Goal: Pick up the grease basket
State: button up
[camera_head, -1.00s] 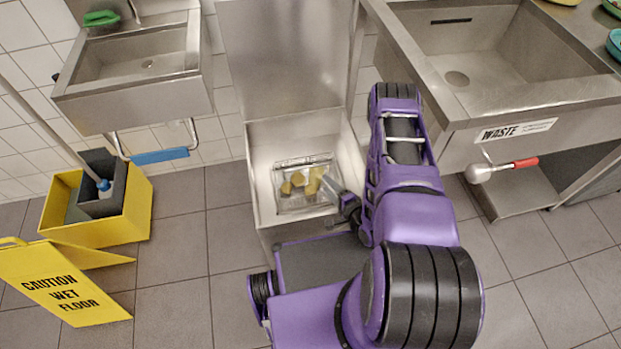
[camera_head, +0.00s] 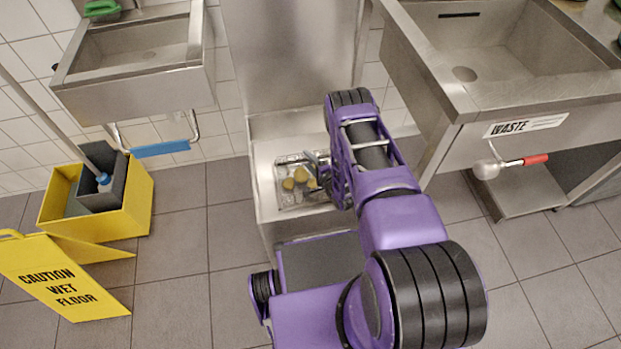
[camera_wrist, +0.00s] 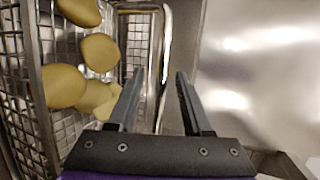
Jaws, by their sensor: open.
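The grease basket (camera_head: 288,202) is a wire-mesh basket inside an open steel box, with several yellow-brown lumps (camera_head: 300,176) in it. In the wrist view the basket's mesh wall (camera_wrist: 135,50) fills the left half, with lumps (camera_wrist: 64,86) inside. A thick metal bar (camera_wrist: 166,50), seemingly the basket's rim or handle, runs along its right side. My gripper (camera_wrist: 160,82) is open, its two fingers on either side of the line of this bar. I cannot tell whether they touch it. In the head view my arm hides the basket's right part.
The steel box (camera_head: 262,175) has a raised lid (camera_head: 290,60) behind it. A sink marked WASTE (camera_head: 540,125) stands close on the right, a smaller sink (camera_head: 140,95) on the left. A yellow bucket (camera_head: 135,205) and wet-floor sign (camera_head: 65,285) stand at left.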

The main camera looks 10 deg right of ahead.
jog(key=shift+x, duration=1.1)
grip_shut()
dwell(0.6)
